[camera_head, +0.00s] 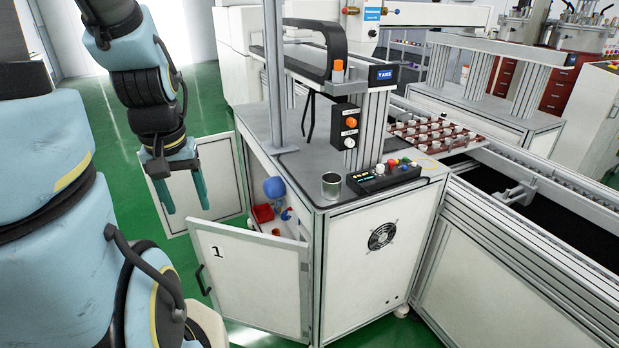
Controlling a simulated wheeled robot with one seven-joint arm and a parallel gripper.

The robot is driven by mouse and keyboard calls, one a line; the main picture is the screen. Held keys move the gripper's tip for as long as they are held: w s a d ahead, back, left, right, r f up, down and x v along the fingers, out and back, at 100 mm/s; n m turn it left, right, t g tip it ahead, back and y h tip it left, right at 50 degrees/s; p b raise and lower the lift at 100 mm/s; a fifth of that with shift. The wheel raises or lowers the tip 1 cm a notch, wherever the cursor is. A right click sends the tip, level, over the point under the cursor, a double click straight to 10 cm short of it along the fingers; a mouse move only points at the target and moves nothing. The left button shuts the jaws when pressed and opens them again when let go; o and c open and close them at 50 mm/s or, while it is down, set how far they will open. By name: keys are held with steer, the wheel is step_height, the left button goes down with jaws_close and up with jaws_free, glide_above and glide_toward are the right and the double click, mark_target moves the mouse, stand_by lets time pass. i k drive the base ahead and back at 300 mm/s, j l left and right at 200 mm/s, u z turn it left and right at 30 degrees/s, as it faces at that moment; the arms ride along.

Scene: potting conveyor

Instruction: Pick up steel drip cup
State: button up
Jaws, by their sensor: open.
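The steel drip cup (331,185) is a small, shiny metal cylinder. It stands upright on the grey top of the white cabinet, near the front corner and left of a button panel. My gripper (186,207) hangs fingers down to the left of the cabinet, over the green floor. Its two green fingers are apart with nothing between them. It is well away from the cup.
A black button panel (383,177) sits right beside the cup. A metal post (273,75) and a control box (345,127) rise behind it. The cabinet door (250,277) marked 1 hangs open below, showing red and blue items inside. A conveyor (540,200) runs at right.

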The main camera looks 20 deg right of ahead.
mark_target(331, 187)
steer(key=k+l+u, duration=0.1)
steer(key=u, duration=0.25)
steer(key=k+l+u, duration=0.1)
steer(key=u, duration=0.3)
steer(key=k+l+u, duration=0.1)
steer(key=u, duration=0.25)
steer(key=k+l, duration=0.75)
steer(key=k, duration=0.25)
